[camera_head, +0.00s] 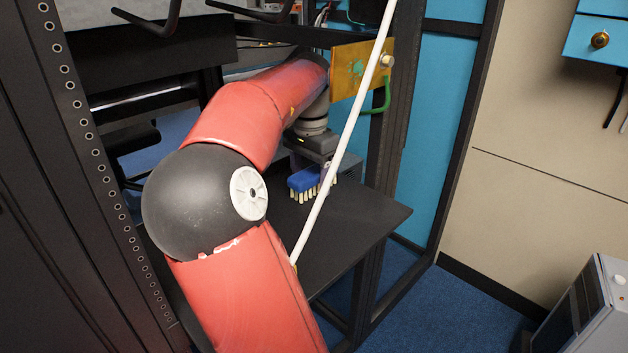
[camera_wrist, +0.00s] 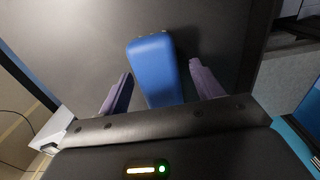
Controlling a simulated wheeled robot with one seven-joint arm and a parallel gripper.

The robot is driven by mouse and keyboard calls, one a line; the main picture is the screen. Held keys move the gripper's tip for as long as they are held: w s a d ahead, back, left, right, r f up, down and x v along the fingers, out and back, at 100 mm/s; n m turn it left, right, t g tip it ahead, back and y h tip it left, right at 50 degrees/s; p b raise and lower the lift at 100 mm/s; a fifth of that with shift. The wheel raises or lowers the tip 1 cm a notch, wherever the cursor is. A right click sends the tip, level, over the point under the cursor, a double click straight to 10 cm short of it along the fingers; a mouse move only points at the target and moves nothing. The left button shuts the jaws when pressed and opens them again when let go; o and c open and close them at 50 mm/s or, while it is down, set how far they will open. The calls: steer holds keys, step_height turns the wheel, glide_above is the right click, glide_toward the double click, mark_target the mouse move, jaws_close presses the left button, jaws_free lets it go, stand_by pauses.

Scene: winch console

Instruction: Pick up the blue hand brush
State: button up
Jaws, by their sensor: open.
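The blue hand brush (camera_head: 304,181) lies on a dark shelf (camera_head: 372,215) in the head view, with pale bristle tufts showing along its lower side. In the wrist view the blue brush (camera_wrist: 153,66) shows as a smooth blue block between the two fingers. My gripper (camera_wrist: 162,88) is open, with one finger on each side of the brush and a gap on both sides. In the head view my gripper (camera_head: 322,160) is just above and beside the brush, partly hidden by a white pole. The near end of the brush is hidden by the gripper body in the wrist view.
A white pole (camera_head: 345,135) crosses in front of the shelf. A yellowish plate (camera_head: 357,70) with a green cable stands close to my arm. Black rack posts (camera_head: 392,130) flank the shelf. The shelf's right part is bare. A grey box (camera_head: 595,310) stands at the lower right.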

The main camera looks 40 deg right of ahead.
mark_target(310, 172)
steer(key=c, duration=1.1)
steer(key=shift+r, duration=0.15)
step_height(310, 172, up, 10)
steer(key=shift+f+p, duration=0.1)
steer(key=shift+p, duration=0.3)
steer(key=o, duration=0.4)
steer(key=shift+c, duration=1.3)
